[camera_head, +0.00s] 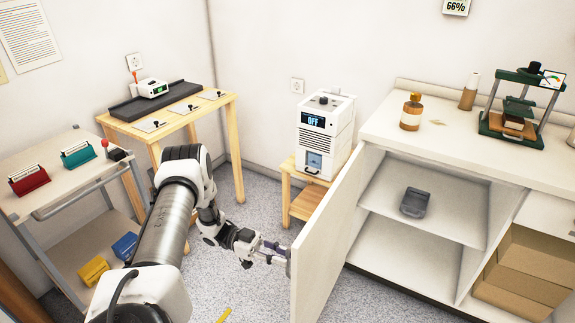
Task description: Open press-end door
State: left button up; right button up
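The press-end door (325,235) is a white panel on the cabinet below the counter. It stands swung well out, and the cabinet inside shows. My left gripper (283,256) is at the door's left, outer side, near its free edge. Its fingertips meet or nearly meet the panel; any handle there is hidden, and I cannot tell whether the fingers hold something. The green press (519,112) stands on the counter at the right. My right gripper is not in view.
The cabinet shelf (450,219) bears a grey tray (414,202). Cardboard boxes (525,270) fill the right bay. A white device (322,135) stands on a wooden stand (299,200) behind the door. A cart (60,189) and a wooden table (190,122) stand left.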

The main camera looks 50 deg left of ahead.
pick_arm(q)
jog(key=v, duration=0.9)
jog(key=shift+a, duration=0.4)
jog(key=shift+s, duration=0.15)
